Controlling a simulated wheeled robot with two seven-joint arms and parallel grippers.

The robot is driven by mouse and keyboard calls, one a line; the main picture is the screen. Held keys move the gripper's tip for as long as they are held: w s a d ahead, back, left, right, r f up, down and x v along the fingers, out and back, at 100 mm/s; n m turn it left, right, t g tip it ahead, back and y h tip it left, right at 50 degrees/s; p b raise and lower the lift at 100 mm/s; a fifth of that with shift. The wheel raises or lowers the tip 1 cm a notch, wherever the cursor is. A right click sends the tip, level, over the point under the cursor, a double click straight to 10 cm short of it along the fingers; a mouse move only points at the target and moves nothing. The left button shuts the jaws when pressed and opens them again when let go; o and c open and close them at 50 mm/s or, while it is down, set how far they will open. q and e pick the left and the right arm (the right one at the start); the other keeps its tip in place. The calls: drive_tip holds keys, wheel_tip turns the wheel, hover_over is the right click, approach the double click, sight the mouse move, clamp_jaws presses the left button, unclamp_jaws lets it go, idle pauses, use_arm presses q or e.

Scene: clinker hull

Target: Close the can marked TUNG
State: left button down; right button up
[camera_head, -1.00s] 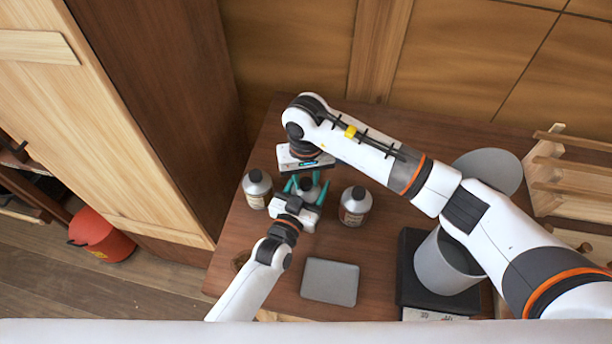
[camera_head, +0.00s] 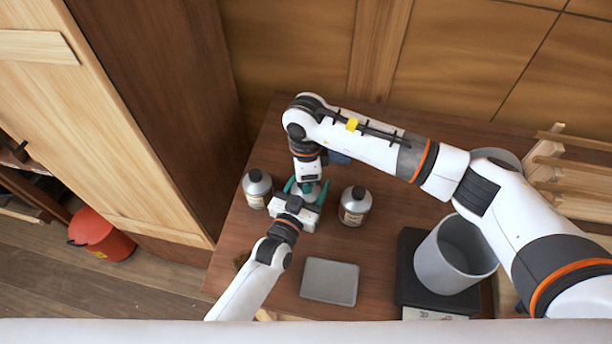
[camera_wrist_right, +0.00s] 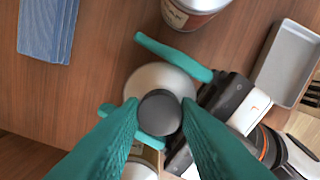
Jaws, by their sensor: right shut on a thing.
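A grey can (camera_wrist_right: 138,80) stands upright between two similar cans; its label is not readable. My left gripper (camera_head: 306,192) has its teal fingers around its body, one against each side; they also show in the right wrist view (camera_wrist_right: 150,92). A dark round cap (camera_wrist_right: 160,113) is at the can's top; whether it is fully seated I cannot tell. My right gripper (camera_wrist_right: 160,106) comes from above and is shut on the cap. In the head view its fingers (camera_head: 307,184) are partly hidden by my wrist and overlap the left gripper.
Capped cans stand to the left (camera_head: 257,188) and right (camera_head: 355,206), close by. A grey tray (camera_head: 330,282) lies in front. A grey bucket (camera_head: 455,255) on a black base and a wooden rack (camera_head: 575,180) are at right.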

drive_tip(key=m, duration=1.1)
drive_tip(key=shift+m, duration=0.4)
drive_tip(key=m, duration=0.4)
drive_tip(key=shift+m, duration=0.3)
drive_tip(key=m, duration=0.5)
drive_tip(key=shift+m, duration=0.3)
drive_tip(key=o, duration=1.1)
drive_tip(key=shift+o, duration=0.2)
wheel_tip(320, 180, up, 12)
